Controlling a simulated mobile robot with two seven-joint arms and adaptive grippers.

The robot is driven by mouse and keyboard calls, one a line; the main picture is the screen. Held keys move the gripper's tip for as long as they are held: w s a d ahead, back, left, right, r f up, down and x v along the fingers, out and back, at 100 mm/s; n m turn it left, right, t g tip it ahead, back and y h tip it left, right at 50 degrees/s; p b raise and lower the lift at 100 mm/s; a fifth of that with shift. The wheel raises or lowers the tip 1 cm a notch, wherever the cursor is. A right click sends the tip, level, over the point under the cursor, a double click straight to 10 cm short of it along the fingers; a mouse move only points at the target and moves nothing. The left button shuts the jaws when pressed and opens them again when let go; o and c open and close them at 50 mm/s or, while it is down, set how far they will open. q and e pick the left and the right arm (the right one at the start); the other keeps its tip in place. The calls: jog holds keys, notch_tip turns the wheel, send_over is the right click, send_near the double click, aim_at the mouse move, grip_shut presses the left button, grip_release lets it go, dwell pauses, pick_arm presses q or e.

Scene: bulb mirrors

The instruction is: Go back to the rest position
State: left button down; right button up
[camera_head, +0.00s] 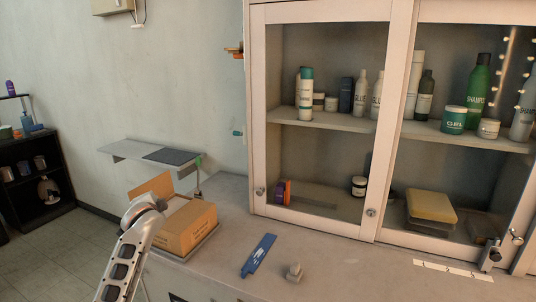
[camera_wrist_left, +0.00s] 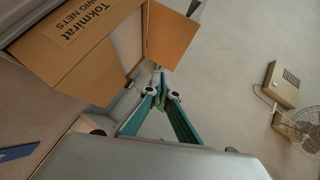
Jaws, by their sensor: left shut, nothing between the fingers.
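My left arm (camera_head: 128,250) comes in from the lower left in the head view and reaches up beside an open cardboard box (camera_head: 188,230). In the left wrist view my left gripper (camera_wrist_left: 162,90) has its teal fingers together at the tips, with nothing between them. Whether the gripper touches the flap I cannot tell. My right gripper is in neither view.
A glass-fronted cabinet (camera_head: 397,120) with bottles and jars stands on the grey counter (camera_head: 330,270). A blue flat item (camera_head: 259,255) and a small grey object (camera_head: 294,272) lie in front. A wall shelf (camera_head: 125,150) is behind the box; a black shelf unit (camera_head: 35,180) stands far left.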

pick_arm(q)
jog(key=s+d+f+n+g, duration=0.1)
jog(key=s+d+f+g, duration=0.1)
jog(key=s+f, duration=0.85)
jog(key=s+d+f+g, duration=0.15)
jog(key=s+f, duration=0.55)
jog(key=s, duration=0.7)
jog(key=s+d+f+n+g+h, duration=0.1)
jog(key=s+d+n+g, duration=0.15)
jog(key=s, duration=2.15)
jog(key=w+d+f+n+t+h, duration=0.1)
jog(key=d+f+h, duration=0.5)
jog(key=d+f, duration=0.9)
jog(key=shift+w+d+f+n+t+h, duration=0.25)
jog(key=shift+f+n+t, duration=0.45)
jog(key=shift+t, duration=0.5)
jog(key=shift+a, duration=0.15)
